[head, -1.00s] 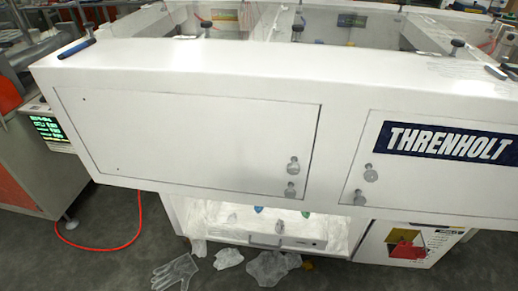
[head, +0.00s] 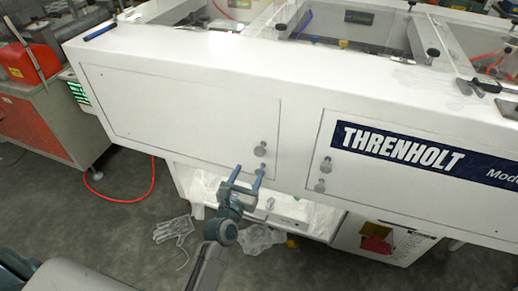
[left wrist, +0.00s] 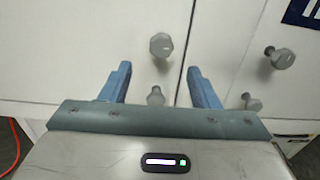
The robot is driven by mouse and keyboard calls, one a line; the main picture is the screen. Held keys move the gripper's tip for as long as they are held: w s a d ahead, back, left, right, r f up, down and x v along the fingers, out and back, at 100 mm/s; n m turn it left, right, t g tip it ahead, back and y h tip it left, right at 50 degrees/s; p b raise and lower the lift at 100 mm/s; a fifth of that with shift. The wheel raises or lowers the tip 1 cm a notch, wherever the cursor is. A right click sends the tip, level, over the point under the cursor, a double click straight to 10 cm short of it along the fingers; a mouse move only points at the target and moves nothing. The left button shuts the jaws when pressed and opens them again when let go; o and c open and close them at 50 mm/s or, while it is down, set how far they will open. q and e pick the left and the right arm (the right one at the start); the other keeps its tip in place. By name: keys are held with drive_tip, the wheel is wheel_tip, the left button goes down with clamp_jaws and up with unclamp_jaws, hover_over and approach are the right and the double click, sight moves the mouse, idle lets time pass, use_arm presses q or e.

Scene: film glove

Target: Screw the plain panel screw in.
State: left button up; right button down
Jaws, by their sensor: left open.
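The plain panel (head: 175,115) is the white, unlabelled door on the left of the machine's front. Two grey knob-headed screws sit at its right edge: the upper screw (head: 260,149) and the lower screw (head: 267,174), partly hidden by my gripper. My left gripper (head: 248,171) is open and empty, just in front of the panel's lower right corner. In the left wrist view, the upper screw (left wrist: 161,46) shows beyond the fingertips and the lower screw (left wrist: 155,96) between the fingers, its lower part hidden by the gripper body. I see no contact. My right gripper is out of view.
The lettered panel (head: 315,150) on the right has two similar screws (head: 326,165). Below is an open bay (head: 200,185) with a pale tray. Clear gloves (head: 174,229) and a red hose (head: 150,185) lie on the floor. A blue-handled tool (head: 100,31) lies on top.

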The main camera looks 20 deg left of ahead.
sight(259, 155)
use_arm(q)
drive_tip(key=w, duration=0.7)
drive_tip(key=w+p, duration=0.1)
drive_tip(key=w, duration=0.2)
drive_tip(key=shift+w+d, duration=0.25)
drive_tip(key=shift+d, duration=0.05)
drive_tip(key=c, duration=1)
